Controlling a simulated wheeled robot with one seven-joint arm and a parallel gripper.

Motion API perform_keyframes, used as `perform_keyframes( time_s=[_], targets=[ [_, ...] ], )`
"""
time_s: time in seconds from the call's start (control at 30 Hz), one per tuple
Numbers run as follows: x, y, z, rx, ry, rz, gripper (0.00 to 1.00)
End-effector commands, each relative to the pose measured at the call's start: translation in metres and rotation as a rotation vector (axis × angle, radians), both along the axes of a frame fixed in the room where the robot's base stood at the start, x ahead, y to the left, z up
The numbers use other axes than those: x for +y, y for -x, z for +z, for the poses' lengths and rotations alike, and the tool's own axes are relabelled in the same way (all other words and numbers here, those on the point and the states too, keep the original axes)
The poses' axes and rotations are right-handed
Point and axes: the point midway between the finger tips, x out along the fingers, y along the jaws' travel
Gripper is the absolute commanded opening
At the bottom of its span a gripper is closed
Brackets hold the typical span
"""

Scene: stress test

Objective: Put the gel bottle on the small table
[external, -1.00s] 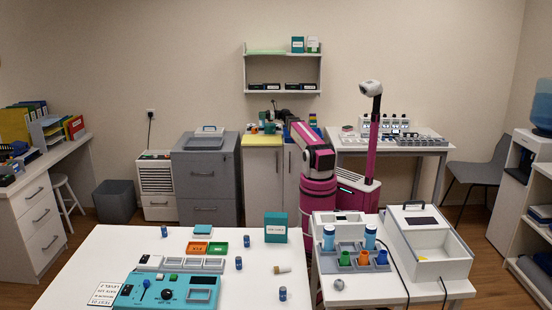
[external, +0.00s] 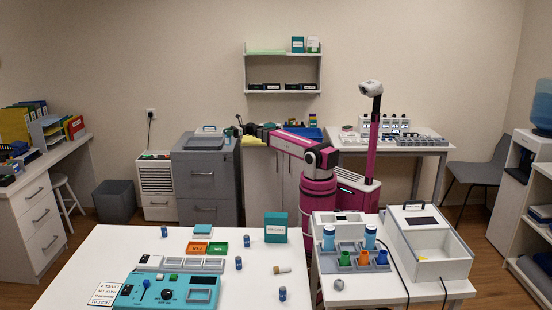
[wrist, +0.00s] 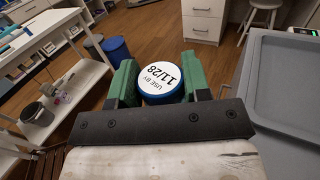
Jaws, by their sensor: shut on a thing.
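In the wrist view, my gripper (wrist: 160,72) has its green fingers shut on a blue round container, taken as the gel bottle (wrist: 161,98), with a white top reading "USE BY 11/28". In the external view, my gripper (external: 241,125) is at the end of the arm reaching left, close to the grey cabinet; the held bottle is too small to make out there. A low white table (external: 440,289) stands at front right with a bottle tray and an open box on it. I cannot tell whether it is the small table.
A grey cabinet top (wrist: 290,105) lies right in the wrist view. A blue bin (wrist: 118,49) stands on the floor. The large front table (external: 110,250) holds a teal device (external: 165,291) and small bottles.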

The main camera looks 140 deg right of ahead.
Motion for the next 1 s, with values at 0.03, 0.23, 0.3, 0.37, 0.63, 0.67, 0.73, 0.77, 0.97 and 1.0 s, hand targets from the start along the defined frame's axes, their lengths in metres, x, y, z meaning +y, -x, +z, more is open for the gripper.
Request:
perform_keyframes(
  time_s=[0.03,0.23,0.3,0.37,0.63,0.67,0.73,0.77,0.97,1.0],
  targets=[
    [0.005,-0.018,-0.003,-0.001,-0.001,0.024,0.13],
    [0.025,-0.078,-0.014,-0.002,-0.001,0.109,0.13],
    [0.033,-0.099,-0.018,-0.002,-0.001,0.138,0.13],
    [0.041,-0.116,-0.022,-0.002,-0.001,0.164,0.13],
    [0.081,-0.192,-0.036,-0.003,0.0,0.278,0.13],
    [0.086,-0.2,-0.038,-0.003,-0.001,0.291,0.13],
    [0.098,-0.219,-0.042,-0.003,-0.001,0.321,0.13],
    [0.103,-0.226,-0.044,-0.003,-0.001,0.333,0.13],
    [0.142,-0.276,-0.054,-0.003,0.0,0.416,0.13],
    [0.15,-0.285,-0.056,-0.003,-0.001,0.434,0.13]
  ],
)
